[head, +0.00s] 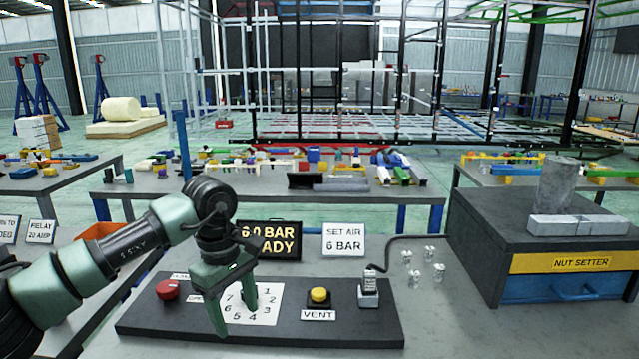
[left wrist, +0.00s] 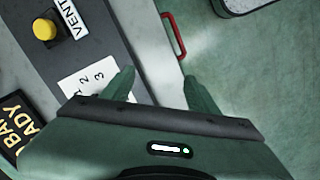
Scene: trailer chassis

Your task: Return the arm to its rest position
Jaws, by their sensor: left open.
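My left arm (head: 130,245) reaches in from the left in the head view. Its gripper (head: 236,320) points down over the dark control panel (head: 360,328), in front of the white numbered dial card (head: 268,310). The fingers are apart with nothing between them. In the left wrist view the open fingers (left wrist: 158,88) frame the panel's edge, the pale table strip and some green floor. Whether a finger touches the panel is hard to tell. The gripper hides part of the card and a label. My right gripper is not in view.
A red knob (head: 168,290), a yellow button (head: 319,295) and a small corded device (head: 369,288) sit on the panel. The display (head: 268,241) stands behind it. A red handle (left wrist: 173,35) edges the table.

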